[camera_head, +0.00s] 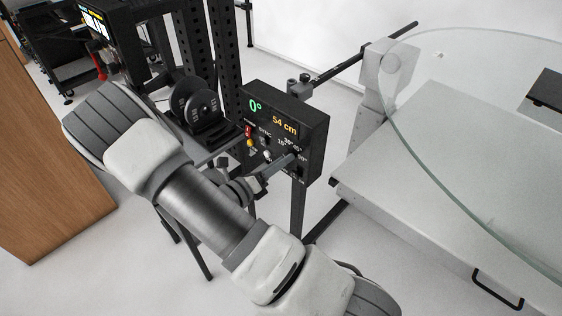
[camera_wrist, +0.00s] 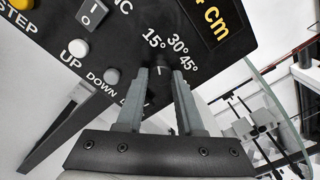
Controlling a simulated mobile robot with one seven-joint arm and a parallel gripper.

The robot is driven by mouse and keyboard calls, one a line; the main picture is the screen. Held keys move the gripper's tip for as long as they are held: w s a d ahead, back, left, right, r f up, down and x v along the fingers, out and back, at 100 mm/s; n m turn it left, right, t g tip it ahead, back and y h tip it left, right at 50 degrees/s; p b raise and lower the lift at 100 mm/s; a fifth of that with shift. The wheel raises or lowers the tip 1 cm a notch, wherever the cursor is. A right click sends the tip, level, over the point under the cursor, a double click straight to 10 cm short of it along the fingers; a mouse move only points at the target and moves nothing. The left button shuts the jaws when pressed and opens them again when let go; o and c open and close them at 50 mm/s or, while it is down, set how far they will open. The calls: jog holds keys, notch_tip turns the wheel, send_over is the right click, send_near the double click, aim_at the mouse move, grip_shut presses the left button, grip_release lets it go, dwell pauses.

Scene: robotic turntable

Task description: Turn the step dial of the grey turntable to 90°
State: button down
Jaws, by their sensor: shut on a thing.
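The black control box (camera_head: 318,137) shows a green 0° and an orange 54 cm in the head view. Its step dial (camera_wrist: 160,71) is a small dark knob on the panel, seen between my fingertips in the wrist view. Labels 15°, 30° and 45° show around its upper side. A small pale mark shows on the dial, but I cannot tell which label it points to. My gripper (camera_wrist: 160,84) is shut on the dial, one finger on each side. In the head view my gripper (camera_head: 284,163) reaches the box's lower right, and the fingers hide the dial.
UP (camera_wrist: 77,48) and DOWN (camera_wrist: 111,77) buttons, a black rocker switch (camera_wrist: 92,13) and a yellow STEP button (camera_wrist: 20,4) lie left of the dial. The grey turntable base (camera_head: 440,150) with its glass disc (camera_head: 480,60) stands at right. A wooden panel (camera_head: 45,150) stands at left.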

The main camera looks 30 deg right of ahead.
jog(key=shift+m+t+y+b, duration=0.3)
jog(key=shift+m+b, duration=2.4)
jog(key=shift+m, duration=3.75)
jog(key=shift+m+t+y+b, duration=0.1)
jog(key=shift+m+t+b, duration=0.3)
jog(key=shift+m+b, duration=4.2)
jog(key=m+p, duration=0.3)
jog(key=m, duration=0.1)
jog(key=c, duration=0.5)
grip_release()
jog(key=shift+r, duration=0.1)
jog(key=shift+c, duration=0.2)
jog(key=shift+p, duration=0.3)
